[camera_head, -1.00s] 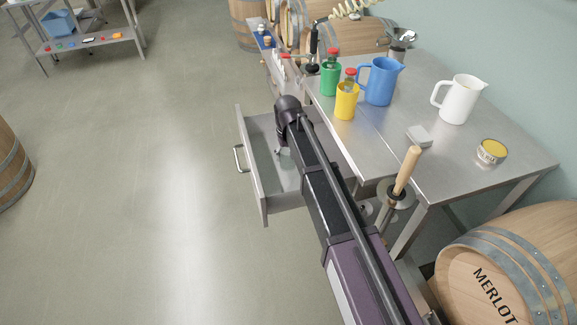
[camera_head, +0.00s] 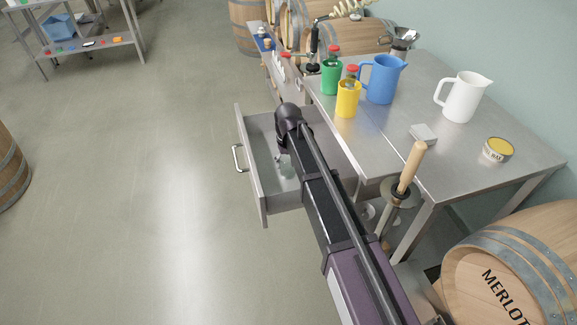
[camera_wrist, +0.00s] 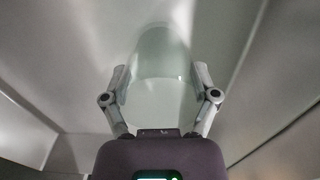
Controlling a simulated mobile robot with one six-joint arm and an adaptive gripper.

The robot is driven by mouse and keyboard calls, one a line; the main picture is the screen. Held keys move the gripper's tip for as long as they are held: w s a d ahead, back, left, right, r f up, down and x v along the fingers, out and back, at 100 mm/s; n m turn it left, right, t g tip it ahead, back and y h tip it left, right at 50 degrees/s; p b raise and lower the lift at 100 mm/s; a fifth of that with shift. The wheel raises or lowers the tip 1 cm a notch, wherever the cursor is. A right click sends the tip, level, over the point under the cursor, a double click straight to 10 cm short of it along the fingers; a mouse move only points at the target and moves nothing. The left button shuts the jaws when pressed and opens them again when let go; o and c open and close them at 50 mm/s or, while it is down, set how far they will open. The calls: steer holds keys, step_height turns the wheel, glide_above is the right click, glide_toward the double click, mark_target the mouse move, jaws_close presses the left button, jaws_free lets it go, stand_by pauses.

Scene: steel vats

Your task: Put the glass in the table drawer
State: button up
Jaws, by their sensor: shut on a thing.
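The glass (camera_wrist: 160,65) is clear with a faint green tint. In the wrist view it stands between the two fingers of my gripper (camera_wrist: 160,92), which are shut on its sides. In the head view the glass (camera_head: 286,166) shows partly beside my arm, within the outline of the open drawer. The table drawer (camera_head: 262,185) is pulled out to the left from under the steel table (camera_head: 440,165). My gripper (camera_head: 282,160) is inside the drawer opening, mostly hidden by my arm. Whether the glass touches the drawer floor cannot be told.
A wooden-handled tool (camera_head: 411,168) stands by the table's near edge. The floor left of the drawer is clear.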

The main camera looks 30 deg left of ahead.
steer(key=shift+f, duration=0.25)
steer(key=o, duration=1.1)
steer(key=shift+c, duration=0.2)
steer(key=shift+r, duration=0.2)
step_height(320, 180, up, 12)
steer(key=p, duration=1.2)
